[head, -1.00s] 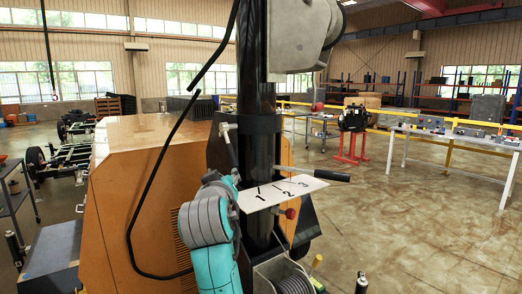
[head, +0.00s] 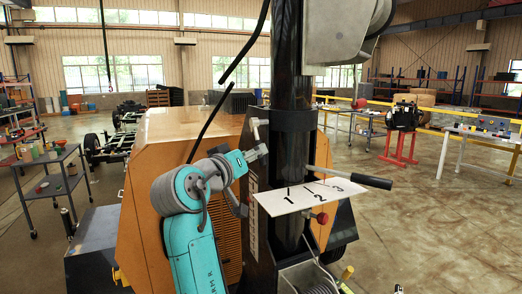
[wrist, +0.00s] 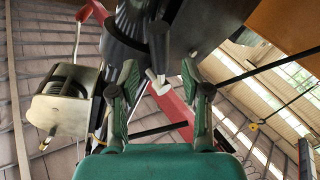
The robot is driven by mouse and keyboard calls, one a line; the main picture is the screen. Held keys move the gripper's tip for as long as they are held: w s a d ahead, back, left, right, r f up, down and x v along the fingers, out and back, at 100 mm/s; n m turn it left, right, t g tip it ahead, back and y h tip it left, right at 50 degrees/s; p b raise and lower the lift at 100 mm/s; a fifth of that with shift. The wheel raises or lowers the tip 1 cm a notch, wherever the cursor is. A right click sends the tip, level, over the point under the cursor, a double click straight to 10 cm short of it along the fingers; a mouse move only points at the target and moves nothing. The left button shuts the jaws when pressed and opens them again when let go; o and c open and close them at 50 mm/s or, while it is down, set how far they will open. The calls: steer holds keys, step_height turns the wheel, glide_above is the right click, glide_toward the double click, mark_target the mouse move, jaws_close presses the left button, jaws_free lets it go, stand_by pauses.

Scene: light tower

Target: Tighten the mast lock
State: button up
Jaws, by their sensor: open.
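The black mast (head: 288,80) stands upright in the head view, with a dark collar around it. A small pale T-shaped handle (head: 255,127) sticks out at the collar's left side; it looks like the mast lock. In the wrist view a pale handle (wrist: 157,82) shows just ahead of my fingers, between their lines. My gripper (head: 262,152) is just below the T-handle in the head picture, left of the mast. In the wrist view my gripper (wrist: 160,80) has its two fingers spread, with nothing held. I cannot tell the exact distance to the handle.
A white plate (head: 309,194) marked 1, 2, 3 juts out below, with a black-gripped lever (head: 362,178) and a red knob (head: 321,218). A winch (wrist: 62,100) is left in the wrist view. The orange housing (head: 190,125) stands behind my arm.

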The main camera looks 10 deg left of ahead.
mark_target(258, 141)
steer(key=shift+x, duration=2.3)
jaws_close()
